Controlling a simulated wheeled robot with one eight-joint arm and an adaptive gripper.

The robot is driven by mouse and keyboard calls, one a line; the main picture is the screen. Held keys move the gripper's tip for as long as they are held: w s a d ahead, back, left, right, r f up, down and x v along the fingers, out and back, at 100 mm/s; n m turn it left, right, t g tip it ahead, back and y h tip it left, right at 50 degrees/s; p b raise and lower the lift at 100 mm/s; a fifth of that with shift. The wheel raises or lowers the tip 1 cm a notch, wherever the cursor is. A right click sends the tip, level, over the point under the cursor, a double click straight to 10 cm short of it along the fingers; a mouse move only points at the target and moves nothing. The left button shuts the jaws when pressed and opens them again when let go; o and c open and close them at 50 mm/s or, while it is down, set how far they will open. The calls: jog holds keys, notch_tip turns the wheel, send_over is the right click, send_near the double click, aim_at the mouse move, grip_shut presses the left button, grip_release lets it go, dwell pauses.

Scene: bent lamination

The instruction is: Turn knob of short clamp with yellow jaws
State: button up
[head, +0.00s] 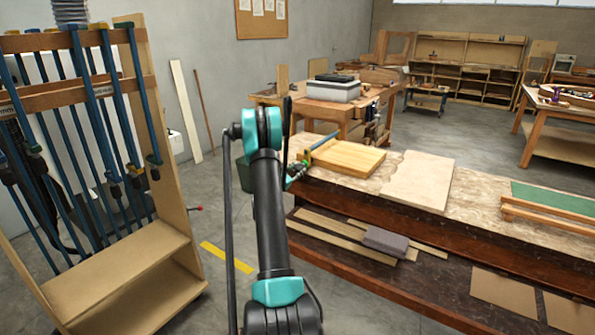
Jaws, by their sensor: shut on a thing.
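A short clamp (322,142) with a blue bar lies across the left end of a light laminated wood block (346,158) on the long workbench. A small yellowish part shows near its lower left end, but the jaws are too small to make out well. My gripper (296,172) is at the left edge of the bench, at the near end of the clamp, partly hidden behind my own arm. It is shut on what looks like the clamp's knob. The knob itself is hidden, and I cannot see how far it is turned.
A pale board (418,181) lies right of the block, with a green panel (553,198) farther right. Lower shelf holds strips and a grey block (386,241). A rack (155,265) of blue bar clamps stands left. Floor between rack and bench is open.

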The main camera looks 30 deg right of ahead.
jog(key=o, duration=1.2)
jog(key=shift+c, duration=0.2)
jog(key=shift+a, duration=0.1)
jog(key=v, duration=1.2)
